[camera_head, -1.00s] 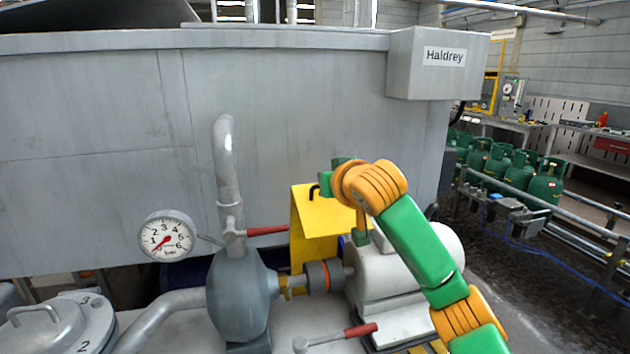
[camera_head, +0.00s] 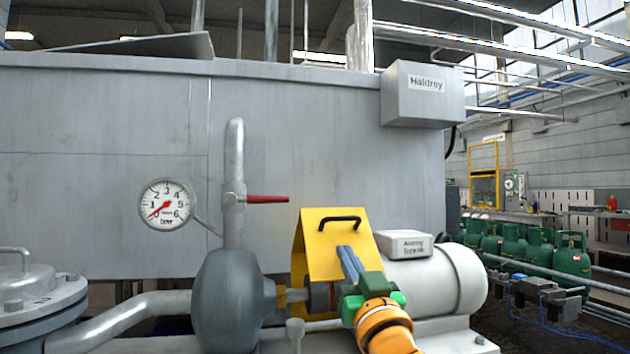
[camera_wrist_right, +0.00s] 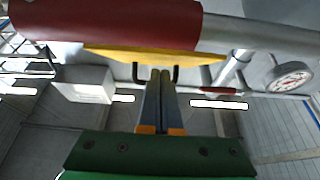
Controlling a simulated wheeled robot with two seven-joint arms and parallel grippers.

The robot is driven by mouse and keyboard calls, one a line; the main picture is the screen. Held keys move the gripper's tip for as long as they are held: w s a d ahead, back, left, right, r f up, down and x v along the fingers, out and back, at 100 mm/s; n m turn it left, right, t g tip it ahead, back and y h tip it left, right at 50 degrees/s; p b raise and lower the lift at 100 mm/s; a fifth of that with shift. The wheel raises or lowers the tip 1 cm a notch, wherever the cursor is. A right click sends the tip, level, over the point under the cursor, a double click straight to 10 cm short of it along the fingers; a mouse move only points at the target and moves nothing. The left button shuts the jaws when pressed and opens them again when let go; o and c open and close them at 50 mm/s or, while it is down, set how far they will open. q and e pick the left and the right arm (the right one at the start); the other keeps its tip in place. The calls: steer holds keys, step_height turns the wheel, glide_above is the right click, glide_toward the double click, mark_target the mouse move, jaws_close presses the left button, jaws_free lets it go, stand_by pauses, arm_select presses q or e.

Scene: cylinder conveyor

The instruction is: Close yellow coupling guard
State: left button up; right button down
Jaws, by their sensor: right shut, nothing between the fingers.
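The yellow coupling guard (camera_head: 318,245) stands raised and tilted behind the shaft in the head view, with a black handle (camera_head: 340,222) near its top. The dark coupling (camera_head: 319,297) shows uncovered in front of its lower part. My right gripper (camera_head: 345,250) is shut and empty, its fingertips pointing up in front of the guard, below the handle. In the right wrist view, the fingertips (camera_wrist_right: 161,73) reach the guard's yellow edge (camera_wrist_right: 155,54), with dark handle ends on either side. Whether they touch the guard cannot be told. My left gripper is out of view.
A grey pump (camera_head: 233,300) stands left of the coupling and a pale motor (camera_head: 455,275) right of it. A red valve lever (camera_head: 267,199) sticks out left of the guard. In the wrist view, a red grip (camera_wrist_right: 100,22) on a grey rod is very close.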

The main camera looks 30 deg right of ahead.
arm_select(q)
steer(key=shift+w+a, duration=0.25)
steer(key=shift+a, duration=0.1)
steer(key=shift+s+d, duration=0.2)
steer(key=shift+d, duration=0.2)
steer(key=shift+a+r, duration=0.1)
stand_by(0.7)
